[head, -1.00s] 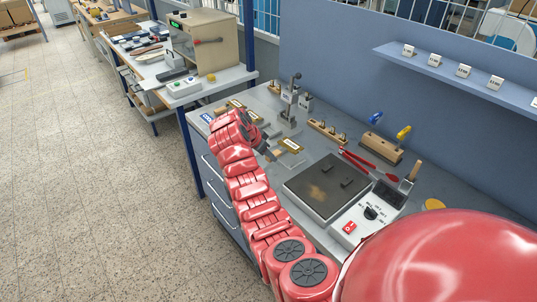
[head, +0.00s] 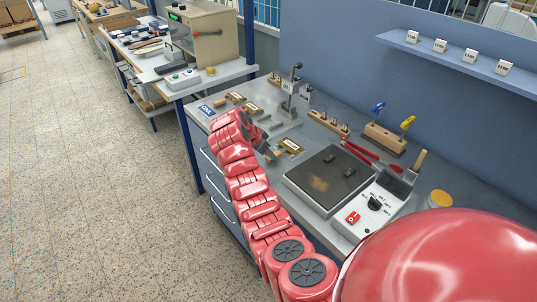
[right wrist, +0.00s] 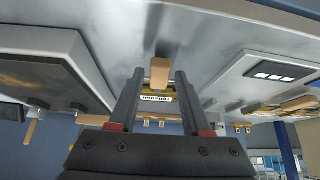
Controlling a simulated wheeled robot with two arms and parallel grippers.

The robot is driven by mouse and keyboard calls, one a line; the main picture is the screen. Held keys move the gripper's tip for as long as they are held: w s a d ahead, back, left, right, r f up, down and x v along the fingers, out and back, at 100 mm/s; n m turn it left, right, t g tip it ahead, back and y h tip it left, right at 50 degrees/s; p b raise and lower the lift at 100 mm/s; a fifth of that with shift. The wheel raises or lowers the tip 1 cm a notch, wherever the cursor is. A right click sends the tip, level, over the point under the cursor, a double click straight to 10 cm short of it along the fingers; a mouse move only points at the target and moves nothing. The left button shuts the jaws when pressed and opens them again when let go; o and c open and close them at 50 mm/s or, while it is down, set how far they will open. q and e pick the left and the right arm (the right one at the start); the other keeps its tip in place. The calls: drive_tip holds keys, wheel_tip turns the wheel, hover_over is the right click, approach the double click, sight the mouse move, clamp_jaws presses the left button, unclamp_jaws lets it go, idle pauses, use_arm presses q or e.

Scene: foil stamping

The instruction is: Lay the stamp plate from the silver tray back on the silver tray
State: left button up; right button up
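The stamp plate (head: 291,146) is brass-coloured with a white label and a wooden handle (right wrist: 160,72). It is in my right gripper (head: 269,153), over the bench between the hot plate and the stand. In the right wrist view the plate (right wrist: 155,98) spans between the two fingers (right wrist: 161,75), with the handle between their tips. A light grey tray-like piece (right wrist: 238,75) with a dark, white-marked label is at the right there; I take it for the silver tray. Other brass plates (head: 254,108) lie near the blue label (head: 206,110) in the head view. My left gripper is out of view.
The dark-topped hot plate (head: 328,180) with its control box (head: 372,205) stands right of the gripper. A metal stand (head: 290,90), a wooden rack (head: 328,122) and a wooden block with blue and yellow tools (head: 384,138) are behind. Red-handled tongs (head: 370,152) lie beside the hot plate.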

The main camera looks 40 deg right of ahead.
drive_tip(key=shift+o, duration=1.1)
drive_tip(key=shift+a, duration=0.1)
drive_tip(key=shift+a+r, duration=0.2)
drive_tip(key=shift+r, duration=0.1)
drive_tip(key=b+v, duration=0.2)
drive_tip(key=v, duration=0.3)
drive_tip(key=w+p+v, duration=0.1)
drive_tip(key=p+v, duration=0.5)
drive_tip(key=v, duration=0.5)
drive_tip(key=shift+s+r, duration=0.25)
drive_tip(key=shift+s, duration=0.25)
